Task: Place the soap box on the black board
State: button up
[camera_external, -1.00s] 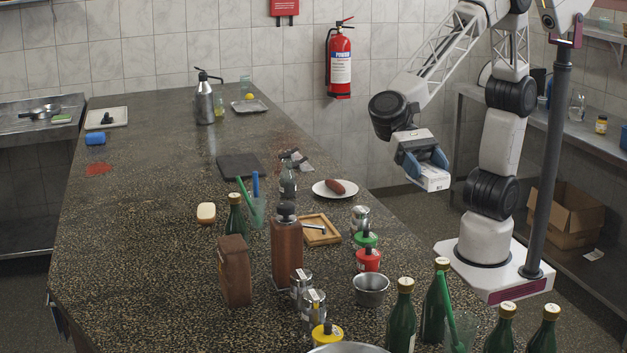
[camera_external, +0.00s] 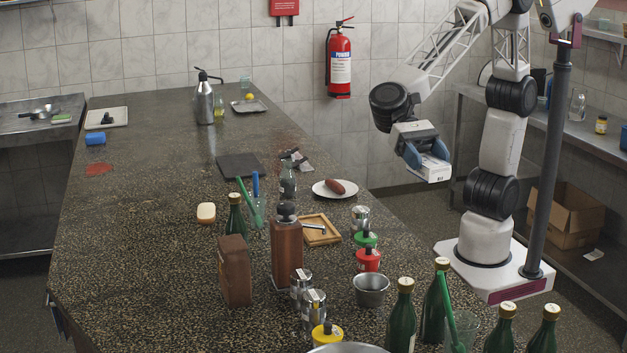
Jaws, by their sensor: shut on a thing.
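A small white box with dark print (camera_external: 434,173), which looks like the soap box, is held between the blue fingers of my gripper (camera_external: 427,158). The gripper is shut on it, and its fingers hide part of the box. The gripper hangs in the air at the right, clear of the counter's right edge in the picture. The black board (camera_external: 240,165) lies flat and bare on the counter, well to the left of the gripper.
A white plate (camera_external: 326,194) with a brown item lies between the board and the gripper. A clear bottle (camera_external: 288,182) and dark wrappers (camera_external: 297,160) are right of the board. Tumblers, jars and green bottles crowd the near counter. The counter beyond the board is mostly clear.

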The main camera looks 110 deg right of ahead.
aim_at(428, 159)
jog(key=shift+r, duration=0.65)
notch_tip(428, 159, up, 4)
jog(key=w+d+m+t+h, duration=0.1)
jog(key=w+d+m+t, duration=0.15)
jog(key=w+d, duration=0.7)
jog(key=w+d+m+t, duration=0.2)
jog(key=w+d+t, duration=0.1)
jog(key=d, duration=1.3)
jog(key=w+d+m+t+h, duration=0.1)
jog(key=w+d+m+t, duration=0.35)
jog(key=d, duration=0.75)
jog(key=s+d+m+t+h, duration=0.2)
jog(key=s+d+m+h, duration=0.1)
jog(key=d, duration=1.9)
jog(key=s+d+m+t+h, duration=0.2)
jog(key=s+d+m+h, duration=0.15)
jog(key=d, duration=1.75)
notch_tip(428, 159, down, 27)
jog(key=shift+d+n, duration=0.2)
jog(key=shift+n, duration=0.25)
